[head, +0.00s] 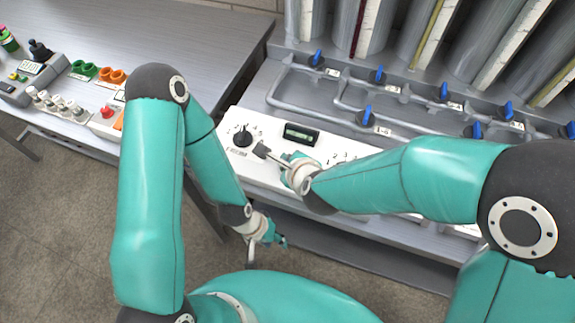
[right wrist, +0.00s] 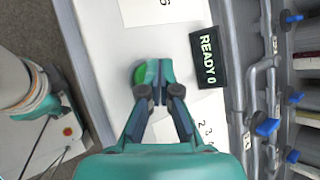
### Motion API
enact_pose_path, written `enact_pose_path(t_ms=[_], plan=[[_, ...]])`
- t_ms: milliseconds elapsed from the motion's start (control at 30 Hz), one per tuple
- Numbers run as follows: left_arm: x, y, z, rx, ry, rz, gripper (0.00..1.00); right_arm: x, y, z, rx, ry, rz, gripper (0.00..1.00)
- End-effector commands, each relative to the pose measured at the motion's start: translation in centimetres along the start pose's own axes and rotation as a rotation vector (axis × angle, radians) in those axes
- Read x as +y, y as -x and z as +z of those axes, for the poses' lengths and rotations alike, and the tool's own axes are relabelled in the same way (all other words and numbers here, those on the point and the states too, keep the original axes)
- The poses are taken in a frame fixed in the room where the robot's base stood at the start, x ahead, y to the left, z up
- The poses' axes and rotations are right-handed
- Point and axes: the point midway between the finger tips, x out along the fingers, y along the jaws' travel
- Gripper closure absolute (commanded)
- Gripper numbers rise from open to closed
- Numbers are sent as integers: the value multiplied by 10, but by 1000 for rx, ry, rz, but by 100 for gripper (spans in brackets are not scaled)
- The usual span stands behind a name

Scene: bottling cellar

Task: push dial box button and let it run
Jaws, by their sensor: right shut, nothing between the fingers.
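The white dial box (head: 266,134) stands at the front of the bench in the head view, with a black dial (head: 242,138) and a dark display (head: 301,134). In the right wrist view the display (right wrist: 209,60) reads "READY 0". A green button (right wrist: 139,74) shows there, partly covered by my right gripper (right wrist: 158,72). That gripper is shut and empty, its tips over the button's edge; I cannot tell if they touch it. In the head view my right gripper (head: 268,153) hides the button. My left gripper (head: 272,240) hangs low in front of the bench, away from the box; its opening is unclear.
Behind the box run grey pipes with several blue-handled valves (head: 367,116) and tall tubes. On the left table (head: 150,30) are a grey control unit (head: 38,78), green rings (head: 84,69), orange rings (head: 112,76) and small bottles. Floor (head: 60,220) is open at lower left.

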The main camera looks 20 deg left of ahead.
Motion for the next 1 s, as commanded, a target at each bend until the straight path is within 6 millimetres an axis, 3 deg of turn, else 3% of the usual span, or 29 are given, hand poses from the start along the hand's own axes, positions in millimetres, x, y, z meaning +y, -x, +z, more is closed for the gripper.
enact_pose_path(t_ms=[1000], plan=[[-3, -8, 0, 0, 0, 0, 60, 3, -4, -3, 0, -1, 0, 100]])
